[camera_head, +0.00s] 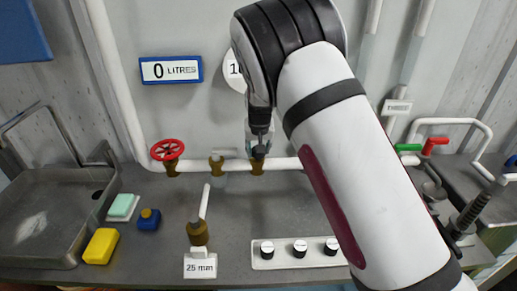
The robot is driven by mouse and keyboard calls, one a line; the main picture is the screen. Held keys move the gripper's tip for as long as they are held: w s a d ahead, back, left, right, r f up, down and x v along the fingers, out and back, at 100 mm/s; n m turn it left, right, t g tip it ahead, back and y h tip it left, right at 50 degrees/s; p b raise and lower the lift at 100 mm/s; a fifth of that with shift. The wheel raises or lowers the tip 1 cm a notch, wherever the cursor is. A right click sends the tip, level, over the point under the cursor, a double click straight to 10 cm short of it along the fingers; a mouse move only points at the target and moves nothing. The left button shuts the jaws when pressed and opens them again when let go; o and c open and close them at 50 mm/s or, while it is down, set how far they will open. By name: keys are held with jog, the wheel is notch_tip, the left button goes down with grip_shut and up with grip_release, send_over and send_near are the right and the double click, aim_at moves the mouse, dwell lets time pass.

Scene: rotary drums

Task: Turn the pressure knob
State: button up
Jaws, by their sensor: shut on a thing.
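My gripper (259,143) points down at the white pipe, left of my white arm. It is shut on a small dark knob (258,153) on top of a brass fitting (257,167). The fingers are small and partly hidden by the wrist, so their exact grip is hard to see. No label that reads pressure is visible. A round white dial (234,70) behind the arm is mostly hidden.
A red handwheel (167,150) and another brass valve (216,166) sit left on the pipe. A white panel (283,264) with three black-and-white knobs lies in front. A lever valve (198,232), sponges and a metal sink (45,215) are left. The bench between is clear.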

jog(key=o, duration=1.2)
jog(key=shift+c, duration=0.2)
jog(key=v, duration=1.2)
jog(key=shift+d, duration=0.1)
jog(key=s+d+r+y, duration=0.1)
jog(key=s+d+r, duration=0.5)
jog(key=s, duration=0.3)
jog(key=s+d+r+y, duration=0.1)
jog(key=s+d+r, duration=0.4)
jog(key=s+r, duration=0.25)
jog(key=s+d+h, duration=0.1)
jog(key=s+d, duration=0.1)
jog(key=s, duration=0.8)
jog(key=s+d+f+t+h+b, duration=0.1)
jog(key=s+d, duration=0.2)
jog(key=s, duration=0.7)
jog(key=shift+s+d, duration=0.3)
